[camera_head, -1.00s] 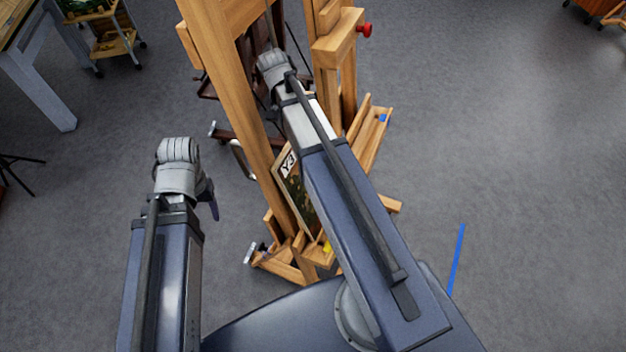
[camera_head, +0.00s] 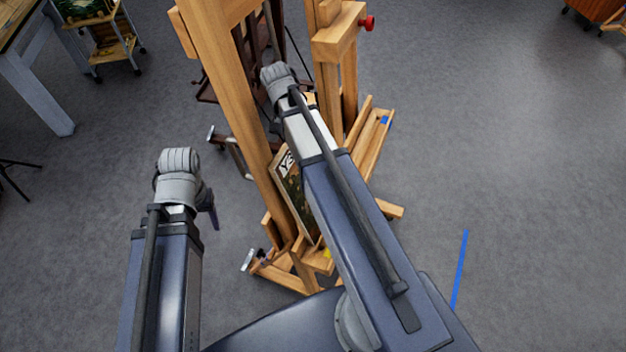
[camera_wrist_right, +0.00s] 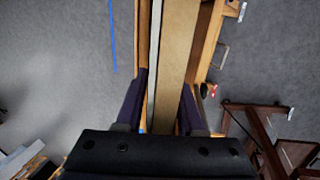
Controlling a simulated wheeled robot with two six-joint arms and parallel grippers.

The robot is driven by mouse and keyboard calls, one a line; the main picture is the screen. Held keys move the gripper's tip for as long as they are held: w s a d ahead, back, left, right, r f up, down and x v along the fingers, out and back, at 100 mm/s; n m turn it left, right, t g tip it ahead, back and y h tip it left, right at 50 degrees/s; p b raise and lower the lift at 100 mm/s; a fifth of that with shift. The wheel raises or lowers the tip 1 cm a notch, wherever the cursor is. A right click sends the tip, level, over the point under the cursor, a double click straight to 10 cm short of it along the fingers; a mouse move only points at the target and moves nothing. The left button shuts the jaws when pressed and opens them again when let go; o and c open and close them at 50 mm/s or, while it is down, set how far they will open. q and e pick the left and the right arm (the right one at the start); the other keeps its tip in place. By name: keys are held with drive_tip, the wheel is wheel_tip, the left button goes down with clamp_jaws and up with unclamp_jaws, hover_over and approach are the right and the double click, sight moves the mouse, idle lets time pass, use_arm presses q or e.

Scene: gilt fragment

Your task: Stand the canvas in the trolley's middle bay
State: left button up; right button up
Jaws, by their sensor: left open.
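The canvas (camera_head: 291,195), a dark painting with a white label at its top corner, stands tilted on the wooden easel, partly hidden behind my right arm. In the right wrist view a pale tan slab (camera_wrist_right: 176,60), apparently the canvas edge-on, runs between the fingers of my right gripper (camera_wrist_right: 163,100). Those fingers are apart, with a gap visible on the left side. In the head view the right fingers are hidden. My left gripper (camera_head: 211,212) is open and empty, left of the easel. A wheeled wooden trolley (camera_head: 112,50) stands at the upper left; its bays are unclear.
The easel (camera_head: 225,95) has a red knob (camera_head: 367,23) and a ledge and feet spreading low. A dark frame (camera_wrist_right: 265,130) stands behind it. A white-legged table (camera_head: 40,95) is at far left. Blue tape (camera_head: 459,270) lies on the floor. The right-hand floor is clear.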

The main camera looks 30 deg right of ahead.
clamp_jaws()
idle(1.0)
